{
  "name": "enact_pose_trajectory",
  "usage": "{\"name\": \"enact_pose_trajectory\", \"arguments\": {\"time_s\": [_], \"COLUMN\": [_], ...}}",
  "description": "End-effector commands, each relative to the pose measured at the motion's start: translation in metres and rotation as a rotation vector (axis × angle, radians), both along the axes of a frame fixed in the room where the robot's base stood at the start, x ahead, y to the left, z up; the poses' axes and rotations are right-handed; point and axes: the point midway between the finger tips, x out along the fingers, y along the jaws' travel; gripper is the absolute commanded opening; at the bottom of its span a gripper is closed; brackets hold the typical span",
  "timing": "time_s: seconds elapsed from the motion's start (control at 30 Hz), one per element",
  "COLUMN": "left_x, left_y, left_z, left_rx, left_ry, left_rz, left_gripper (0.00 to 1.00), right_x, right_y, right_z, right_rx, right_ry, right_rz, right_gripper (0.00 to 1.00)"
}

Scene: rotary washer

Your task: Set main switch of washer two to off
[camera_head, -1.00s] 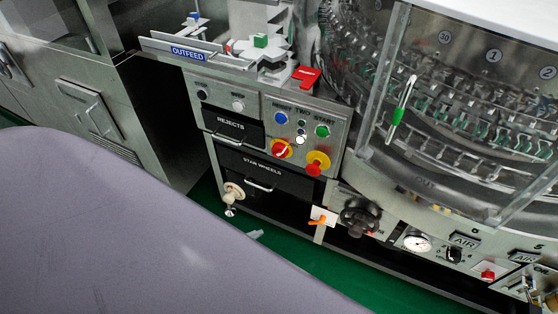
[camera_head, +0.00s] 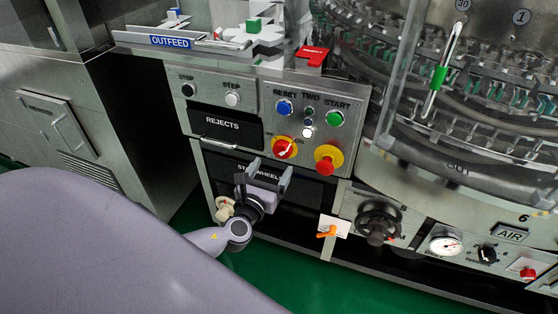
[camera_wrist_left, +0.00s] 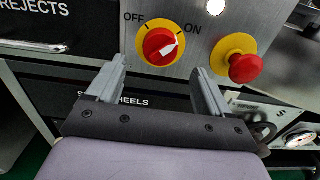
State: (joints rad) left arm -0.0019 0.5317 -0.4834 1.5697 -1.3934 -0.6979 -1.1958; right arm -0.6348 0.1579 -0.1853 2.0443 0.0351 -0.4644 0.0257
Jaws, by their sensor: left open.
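The main switch (camera_head: 285,148) is a red rotary knob on a yellow ring, on the steel panel marked TWO. In the left wrist view the main switch (camera_wrist_left: 160,46) sits between OFF at its left and ON at its right. Its white pointer is turned to the upper right, toward ON. My left gripper (camera_head: 270,168) is open and empty just below the switch, in front of the STAR WHEELS drawer. In the left wrist view its fingers (camera_wrist_left: 158,68) are spread below the knob, apart from it. My right gripper is not in view.
A red emergency button (camera_head: 326,165) on a yellow base is close right of the switch. Blue RESET (camera_head: 284,107) and green START (camera_head: 335,118) buttons are above. The REJECTS drawer (camera_head: 224,125) is at left. A black handwheel (camera_head: 377,223) sits lower right.

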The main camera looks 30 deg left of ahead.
Motion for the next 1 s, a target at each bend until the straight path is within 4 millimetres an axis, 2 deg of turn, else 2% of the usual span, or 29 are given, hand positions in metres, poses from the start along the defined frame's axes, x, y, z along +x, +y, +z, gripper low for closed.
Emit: {"name": "enact_pose_trajectory", "arguments": {"time_s": [0.2, 0.4, 0.8, 0.97, 1.0], "left_x": [0.031, 0.051, 0.057, 0.056, 0.056], "left_y": [0.007, 0.012, 0.013, 0.013, 0.013], "left_z": [0.000, -0.001, 0.000, 0.000, 0.000], "left_rx": [-0.006, -0.007, -0.010, -0.010, -0.010], "left_ry": [-0.001, 0.000, 0.002, 0.002, 0.002], "left_rz": [0.001, 0.001, 0.000, 0.000, 0.000], "left_gripper": [0.80, 0.80, 0.80, 0.28, 0.25], "right_x": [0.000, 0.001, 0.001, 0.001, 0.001], "right_y": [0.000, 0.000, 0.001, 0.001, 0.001], "right_z": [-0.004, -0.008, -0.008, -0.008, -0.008], "right_rx": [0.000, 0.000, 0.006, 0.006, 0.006], "right_ry": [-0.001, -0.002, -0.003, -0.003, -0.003], "right_rz": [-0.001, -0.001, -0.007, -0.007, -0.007], "right_gripper": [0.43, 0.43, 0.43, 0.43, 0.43]}}
